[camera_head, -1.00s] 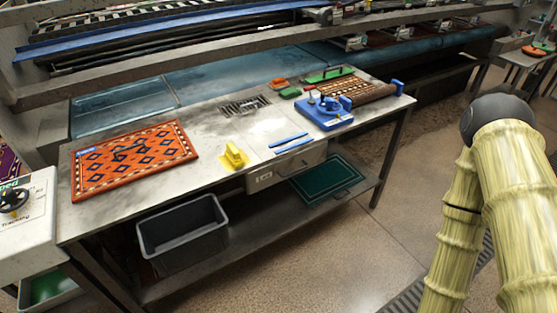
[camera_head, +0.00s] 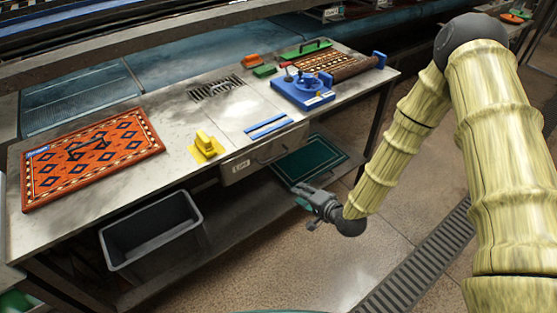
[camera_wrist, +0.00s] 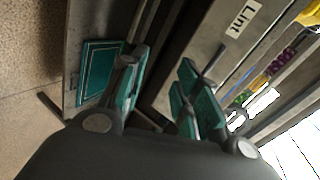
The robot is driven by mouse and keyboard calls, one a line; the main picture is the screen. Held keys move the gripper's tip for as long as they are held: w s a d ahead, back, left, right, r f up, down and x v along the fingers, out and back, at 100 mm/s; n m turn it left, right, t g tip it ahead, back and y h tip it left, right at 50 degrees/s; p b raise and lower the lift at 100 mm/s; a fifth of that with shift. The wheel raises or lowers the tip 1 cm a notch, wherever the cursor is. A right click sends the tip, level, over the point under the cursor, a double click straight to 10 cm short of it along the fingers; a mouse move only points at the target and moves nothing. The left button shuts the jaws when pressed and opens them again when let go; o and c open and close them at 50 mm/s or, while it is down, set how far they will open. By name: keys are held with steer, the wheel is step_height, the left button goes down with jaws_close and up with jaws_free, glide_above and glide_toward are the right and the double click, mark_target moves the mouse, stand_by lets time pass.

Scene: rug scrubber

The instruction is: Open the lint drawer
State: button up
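The lint drawer (camera_head: 238,169) is a grey metal front under the table's front edge, with a small label and a dark bar handle (camera_head: 283,149). It looks shut. In the wrist view the drawer front (camera_wrist: 207,50) shows at the upper right with the label "Lint" (camera_wrist: 243,19). My gripper (camera_head: 304,200) is in front of and below the drawer, apart from it in the head view. In the wrist view its teal-padded fingers (camera_wrist: 158,95) are spread with a gap between them and nothing held. The handle is partly hidden by the fingers there.
The steel table (camera_head: 120,190) carries a patterned rug (camera_head: 90,155), a yellow tool (camera_head: 207,146), blue strips (camera_head: 268,126) and a blue device (camera_head: 303,92). A grey bin (camera_head: 152,235) and a green mat (camera_head: 308,163) are on the lower shelf. The floor before the table is free.

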steer(key=m+t+y, duration=0.2)
glide_toward(279, 155)
steer(key=p+x, duration=0.2)
steer(key=x, duration=0.8)
steer(key=shift+w+a+f, duration=0.1)
steer(key=shift+f, duration=0.15)
jaws_close()
